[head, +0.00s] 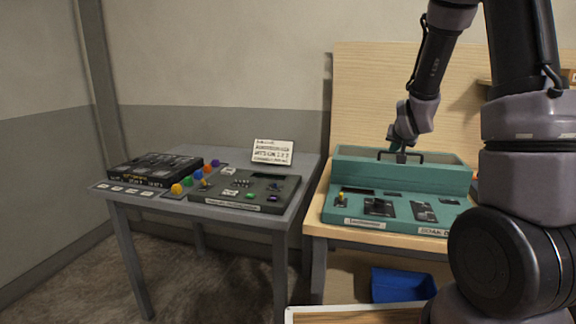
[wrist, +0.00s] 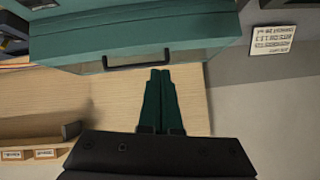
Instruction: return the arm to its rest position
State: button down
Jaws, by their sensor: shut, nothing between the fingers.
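My arm reaches in from the right in the head view, bent down toward the teal console (head: 360,165) on the wooden bench. My gripper (head: 400,150) is at the console's raised back part, close to its black handle (head: 420,155). In the wrist view, my gripper's two green fingers (wrist: 160,75) are together and hold nothing. Their tips show just below the black handle (wrist: 140,60) of the teal console (wrist: 210,22); I cannot tell if they touch it.
A grey table (head: 300,185) at left bears a dark console (head: 260,190), a black panel (head: 155,167), coloured knobs and a printed card (head: 273,152). A blue bin (head: 400,285) sits below the bench. The wooden backboard (head: 365,95) rises behind the teal console.

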jog(key=s+a+r+g+y, duration=0.1)
jog(key=s+a+r, duration=0.2)
jog(key=s+r, duration=0.4)
jog(key=s+a+r+g+y, duration=0.1)
jog(key=s+a+r+y, duration=0.15)
jog(key=s+r, duration=0.4)
jog(key=s+a+r, duration=0.2)
jog(key=s, duration=0.6)
jog(key=s+a+r+g, duration=0.1)
jog(key=s+a, duration=0.1)
jog(key=s, duration=0.7)
jog(key=shift+a+r+n+g+y, duration=0.25)
jog(key=shift+r+n+g+y, duration=0.05)
jog(key=shift+r+n+y, duration=0.1)
